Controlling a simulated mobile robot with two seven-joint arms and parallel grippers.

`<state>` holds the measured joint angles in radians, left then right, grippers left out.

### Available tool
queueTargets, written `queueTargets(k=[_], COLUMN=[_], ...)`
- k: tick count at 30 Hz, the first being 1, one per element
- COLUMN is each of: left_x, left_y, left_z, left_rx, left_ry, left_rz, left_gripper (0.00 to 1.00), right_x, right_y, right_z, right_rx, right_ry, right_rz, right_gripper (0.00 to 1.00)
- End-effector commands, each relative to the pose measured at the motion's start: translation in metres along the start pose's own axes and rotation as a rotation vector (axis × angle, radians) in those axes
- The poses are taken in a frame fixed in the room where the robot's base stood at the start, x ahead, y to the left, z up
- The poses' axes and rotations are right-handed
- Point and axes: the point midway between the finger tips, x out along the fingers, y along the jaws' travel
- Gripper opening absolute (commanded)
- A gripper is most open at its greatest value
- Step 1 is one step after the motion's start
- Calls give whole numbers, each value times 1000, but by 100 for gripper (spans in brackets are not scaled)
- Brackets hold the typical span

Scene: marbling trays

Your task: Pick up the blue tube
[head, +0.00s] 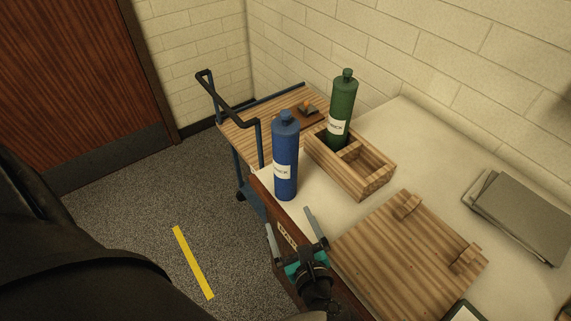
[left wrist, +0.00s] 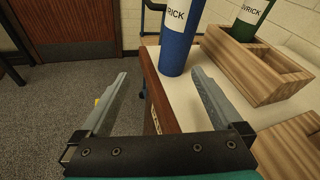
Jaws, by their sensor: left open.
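The blue tube (head: 285,158) stands upright on the white table near its far left edge, with a white label around its middle. It also shows in the left wrist view (left wrist: 182,40), beyond the fingers and nearer the right finger, its top cut off. My left gripper (head: 290,218) is open and empty, on the near side of the tube at the table's left edge. The tube is not between the fingers' tips. My right gripper is not in view.
A green tube (head: 342,105) stands in a wooden compartment box (head: 376,186) just right of the blue tube. A wooden board (head: 380,255) with two blocks and grey slabs (head: 515,215) lie to the right. A blue-framed cart (head: 240,128) stands behind the table.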

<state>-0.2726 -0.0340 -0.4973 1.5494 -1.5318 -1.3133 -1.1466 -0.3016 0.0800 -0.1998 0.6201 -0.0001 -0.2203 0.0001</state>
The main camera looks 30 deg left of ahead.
Motion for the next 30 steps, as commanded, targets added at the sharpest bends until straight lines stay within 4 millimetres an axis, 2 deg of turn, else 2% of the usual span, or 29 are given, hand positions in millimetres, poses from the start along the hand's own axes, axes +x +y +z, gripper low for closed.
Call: queueTargets(k=[1, 4, 8, 11, 24, 30], left_x=[-6, -15, -23, -19, 61, 74], left_y=[-12, -28, -40, -44, -52, -53], left_z=[14, 34, 48, 53, 70, 73], left_rx=[59, 157, 226, 242, 240, 239], left_ry=[-56, -154, -228, -248, -248, -244], left_rz=[-26, -64, -87, -91, -90, -91], left_gripper=[100, 100, 100, 100, 100, 100], right_x=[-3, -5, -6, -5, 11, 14], right_y=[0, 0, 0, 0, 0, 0], right_z=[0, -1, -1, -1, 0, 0], right_rx=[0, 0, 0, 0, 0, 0], right_ry=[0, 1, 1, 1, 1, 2], right_rz=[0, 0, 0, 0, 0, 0], right_gripper=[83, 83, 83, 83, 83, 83])
